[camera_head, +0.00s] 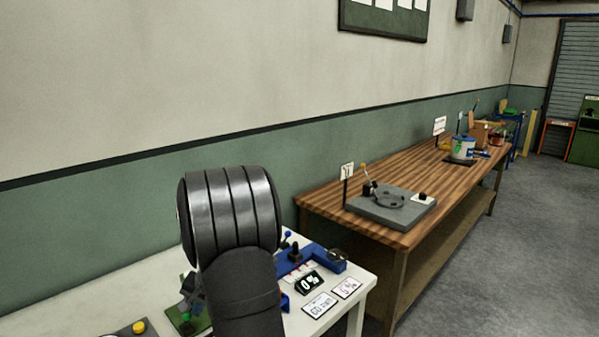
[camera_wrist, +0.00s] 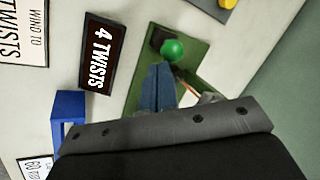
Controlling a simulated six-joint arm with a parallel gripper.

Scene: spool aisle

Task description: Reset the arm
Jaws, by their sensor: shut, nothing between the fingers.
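My gripper (camera_wrist: 165,128) shows in the wrist view as a dark grey bar with screws across the lower part, above a green board (camera_wrist: 199,58). It is shut and empty. In the head view my banded dark arm rises over the white table (camera_head: 65,312) and hides part of the board (camera_head: 178,318).
The white table also holds a blue fixture (camera_head: 311,262), a "0 %" display (camera_head: 309,282) and label cards. A "4 TWISTS" display (camera_wrist: 97,53) lies beside the board.

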